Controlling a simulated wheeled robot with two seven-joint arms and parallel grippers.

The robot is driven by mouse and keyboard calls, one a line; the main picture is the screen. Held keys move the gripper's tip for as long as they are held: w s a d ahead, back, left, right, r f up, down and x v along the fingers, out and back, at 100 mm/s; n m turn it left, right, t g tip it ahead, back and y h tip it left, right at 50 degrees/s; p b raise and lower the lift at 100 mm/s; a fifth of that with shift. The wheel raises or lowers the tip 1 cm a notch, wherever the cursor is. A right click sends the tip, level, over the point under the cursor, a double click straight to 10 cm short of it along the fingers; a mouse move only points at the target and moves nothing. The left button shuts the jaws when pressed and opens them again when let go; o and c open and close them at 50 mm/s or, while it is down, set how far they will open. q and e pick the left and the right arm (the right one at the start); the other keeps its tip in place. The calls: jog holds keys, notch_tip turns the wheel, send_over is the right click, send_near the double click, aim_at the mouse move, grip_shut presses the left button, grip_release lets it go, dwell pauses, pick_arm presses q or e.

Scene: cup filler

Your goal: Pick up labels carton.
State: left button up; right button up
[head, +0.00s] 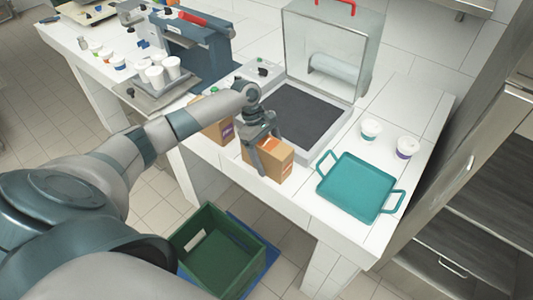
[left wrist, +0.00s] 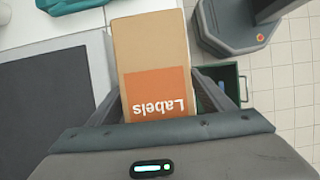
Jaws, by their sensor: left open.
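The labels carton (head: 278,163) is a brown box with an orange patch, standing on the white table near its front edge. In the left wrist view the carton (left wrist: 150,45) shows its orange face with the word "Labels", upside down in the picture. My left gripper (head: 260,150) is open at the carton, with its fingers on either side of it. In the left wrist view the fingers flank the carton; I cannot tell whether they touch it. My right gripper is not in view.
Another brown carton (head: 218,131) stands to the left. A teal tray (head: 357,185) and two white cups (head: 371,129) are to the right. A machine with a dark bed (head: 306,112) is behind. A green crate (head: 216,250) sits on the floor below the table edge.

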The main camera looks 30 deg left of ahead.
aim_at(268, 144)
pick_arm(q)
jog(key=c, duration=1.3)
jog(key=shift+r, duration=0.1)
jog(key=shift+c, duration=0.2)
jog(key=shift+w+r+b, duration=0.1)
jog(key=shift+r+b, duration=0.2)
jog(key=shift+r, duration=0.15)
jog(key=r, duration=0.1)
jog(key=r+b, duration=0.1)
jog(key=r, duration=0.1)
jog(key=shift+s+d+r, duration=0.15)
jog(key=shift+s+d, duration=0.05)
jog(key=shift+d, duration=0.05)
jog(key=s+d+r+b, duration=0.3)
jog(key=s+d+r, duration=0.3)
jog(key=d, duration=0.3)
jog(key=shift+d+r, duration=0.15)
jog(key=shift+r, duration=0.25)
